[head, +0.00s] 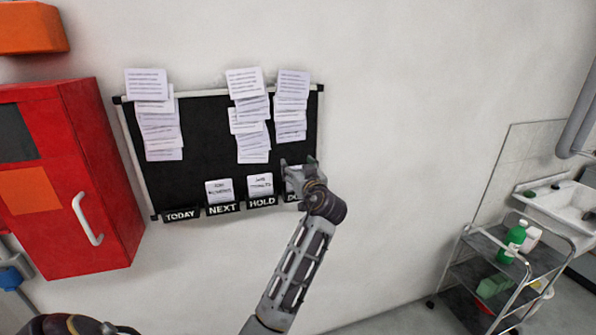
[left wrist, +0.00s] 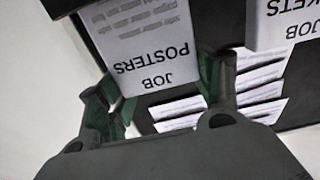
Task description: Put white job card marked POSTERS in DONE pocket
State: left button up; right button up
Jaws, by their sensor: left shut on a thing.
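The white job card marked POSTERS (left wrist: 150,50) shows upside down in the left wrist view, between the green-padded fingers of my left gripper (left wrist: 160,95). My left gripper (head: 299,168) is shut on this card at the DONE pocket (head: 292,198), the rightmost pocket on the black board. In the head view the gripper hides most of the card and part of the DONE label. The card's lower end runs out of the wrist view, so I cannot tell how deep it sits in the pocket. My right gripper is not in view.
White cards stand in the NEXT pocket (head: 222,208) and HOLD pocket (head: 261,202); the TODAY pocket (head: 181,215) shows no card. Printed sheets (head: 250,115) hang above on the board (head: 205,140). A red cabinet (head: 75,180) stands left, a trolley (head: 490,270) right.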

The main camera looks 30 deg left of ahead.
pick_arm(q)
jog(key=shift+f, duration=0.6)
jog(key=o, duration=0.6)
jog(key=shift+c, duration=0.2)
jog(key=o, duration=0.4)
jog(key=shift+o, duration=0.2)
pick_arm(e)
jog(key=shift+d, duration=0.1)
